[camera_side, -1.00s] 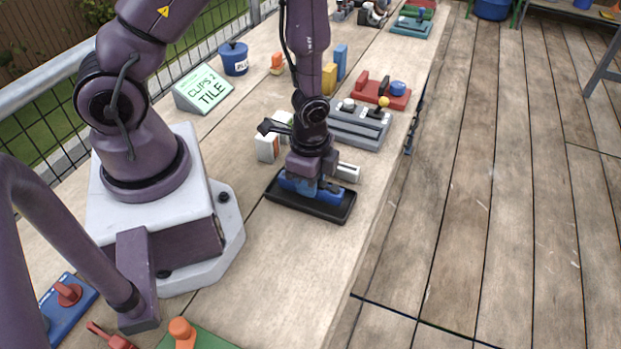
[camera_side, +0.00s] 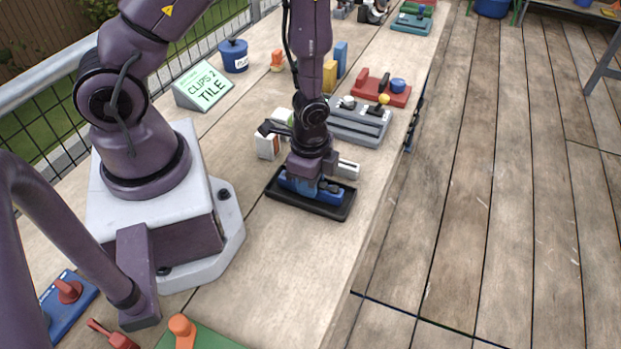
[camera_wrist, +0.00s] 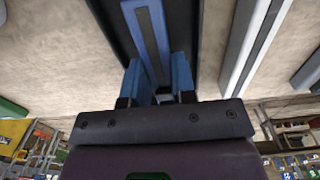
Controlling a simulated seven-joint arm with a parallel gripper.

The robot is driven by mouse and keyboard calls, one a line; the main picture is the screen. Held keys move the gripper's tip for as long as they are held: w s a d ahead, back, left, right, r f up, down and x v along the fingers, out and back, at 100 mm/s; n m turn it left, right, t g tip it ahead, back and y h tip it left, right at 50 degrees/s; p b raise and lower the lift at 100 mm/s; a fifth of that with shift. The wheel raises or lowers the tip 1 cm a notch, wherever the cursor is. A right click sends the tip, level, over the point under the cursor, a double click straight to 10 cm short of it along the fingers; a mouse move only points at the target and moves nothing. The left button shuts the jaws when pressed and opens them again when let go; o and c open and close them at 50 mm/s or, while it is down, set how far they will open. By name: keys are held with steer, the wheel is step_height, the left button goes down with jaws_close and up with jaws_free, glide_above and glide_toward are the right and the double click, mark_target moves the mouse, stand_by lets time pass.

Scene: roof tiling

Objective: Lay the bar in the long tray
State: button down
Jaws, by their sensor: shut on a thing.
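The long black tray (camera_side: 333,212) lies on the bench in front of my arm, and its dark floor and wall show in the wrist view (camera_wrist: 185,30). The blue bar (camera_side: 328,196) is within the tray's outline in the side view, lying along its length. In the wrist view the bar (camera_wrist: 147,35) has a grey stripe and runs away between my blue fingers. My gripper (camera_wrist: 160,78) is shut on the bar from above. My gripper hides part of the bar in the side view, and I cannot tell whether the bar touches the tray floor.
A white block (camera_side: 267,145) and a grey slotted fixture (camera_side: 361,122) stand just behind the tray. A red block with a blue knob (camera_side: 384,90) and a sign (camera_side: 204,86) are farther back. The bench in front of the tray is clear up to a green plate (camera_side: 205,338).

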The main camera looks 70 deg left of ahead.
steer(key=c, duration=0.8)
jaws_free()
steer(key=shift+c, duration=0.2)
steer(key=shift+r, duration=0.1)
steer(key=shift+r, duration=3.4)
